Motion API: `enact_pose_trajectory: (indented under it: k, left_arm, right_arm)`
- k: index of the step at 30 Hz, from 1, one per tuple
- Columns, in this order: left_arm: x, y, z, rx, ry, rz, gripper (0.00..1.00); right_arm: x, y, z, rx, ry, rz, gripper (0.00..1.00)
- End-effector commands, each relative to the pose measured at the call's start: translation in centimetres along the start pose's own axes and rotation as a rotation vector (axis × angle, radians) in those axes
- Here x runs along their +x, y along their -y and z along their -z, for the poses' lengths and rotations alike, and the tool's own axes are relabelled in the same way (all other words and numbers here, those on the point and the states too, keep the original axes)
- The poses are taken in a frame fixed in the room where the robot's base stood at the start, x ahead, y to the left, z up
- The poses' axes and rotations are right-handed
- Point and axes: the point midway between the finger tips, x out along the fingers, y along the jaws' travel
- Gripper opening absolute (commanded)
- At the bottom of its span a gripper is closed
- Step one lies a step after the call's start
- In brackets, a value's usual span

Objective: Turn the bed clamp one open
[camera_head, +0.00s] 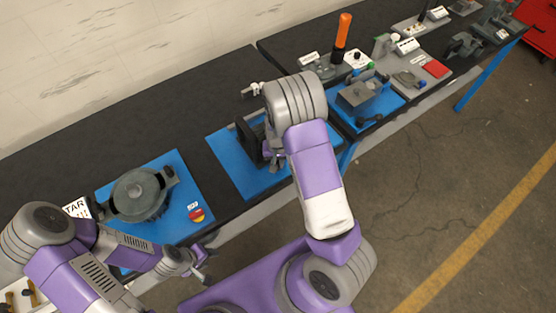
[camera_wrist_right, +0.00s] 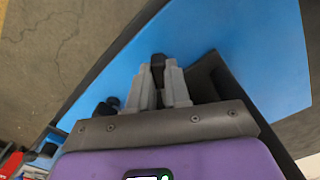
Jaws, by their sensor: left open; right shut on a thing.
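A dark clamp fixture (camera_head: 248,140) stands on a blue plate (camera_head: 226,160) in the middle of the bench in the head view. I cannot tell for sure which part is bed clamp one. My right gripper (camera_head: 272,158) is at the fixture's right side, partly hidden by my right arm. In the right wrist view its grey fingers (camera_wrist_right: 160,88) are shut on a dark handle (camera_wrist_right: 158,62), above the blue plate (camera_wrist_right: 215,35). The rest of the clamp is mostly hidden there. My left gripper (camera_head: 203,264) is open and empty, low in front of the bench edge, away from the fixture.
A round grey pot-like fixture (camera_head: 140,195) sits on a blue plate at the left. A grey block fixture (camera_head: 362,95) on another blue plate stands to the right. An orange-handled tool (camera_head: 343,32) stands upright farther back. The floor right of the bench is clear.

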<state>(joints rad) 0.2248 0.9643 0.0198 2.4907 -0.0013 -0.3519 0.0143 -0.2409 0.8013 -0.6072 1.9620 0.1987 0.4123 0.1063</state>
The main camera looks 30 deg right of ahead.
Motion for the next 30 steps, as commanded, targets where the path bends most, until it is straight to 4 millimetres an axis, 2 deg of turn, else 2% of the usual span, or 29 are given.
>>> enact_pose_trajectory:
  k: [18, 30]
  left_arm:
    - [-1.9, -0.7, -0.1, 0.000, 0.000, 0.000, 0.43]
    - [-3.0, -1.1, -0.1, 0.000, 0.000, 0.000, 0.43]
  right_arm:
    - [-0.2, 0.3, 0.1, 0.586, 0.000, -0.001, 0.00]
    - [-0.1, 0.4, 0.2, 0.891, -0.001, 0.001, 0.00]
